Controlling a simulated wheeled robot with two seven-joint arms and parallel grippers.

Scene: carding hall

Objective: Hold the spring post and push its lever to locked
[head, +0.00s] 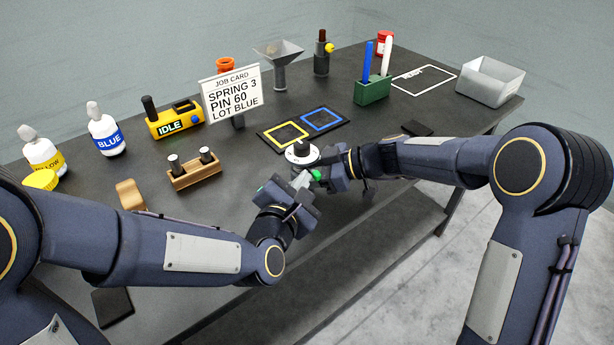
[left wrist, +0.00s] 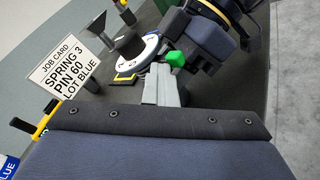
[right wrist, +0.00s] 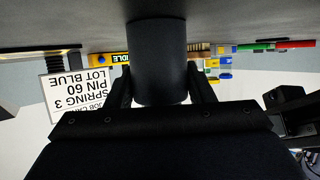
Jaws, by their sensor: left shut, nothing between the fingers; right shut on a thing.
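The spring post (head: 302,153) stands at the table's near edge, with a white dial and a black knob on top; its dial also shows in the left wrist view (left wrist: 148,46). My right gripper (right wrist: 163,88) is shut around the post's dark cylinder (right wrist: 157,50). The lever's green tip (head: 316,174) sticks out on the near side, below the dial. My left gripper (head: 301,180) is shut and empty, its grey fingertips right beside the green tip (left wrist: 175,58). I cannot tell whether they touch it. The dial's markings are too small to read.
A job card (head: 232,92) reads SPRING 3, PIN 60, LOT BLUE. Behind the post lies a mat with yellow and blue squares (head: 303,124). A wooden block with pegs (head: 194,173) stands left. A green pen holder (head: 372,91) and grey bin (head: 490,82) stand back right.

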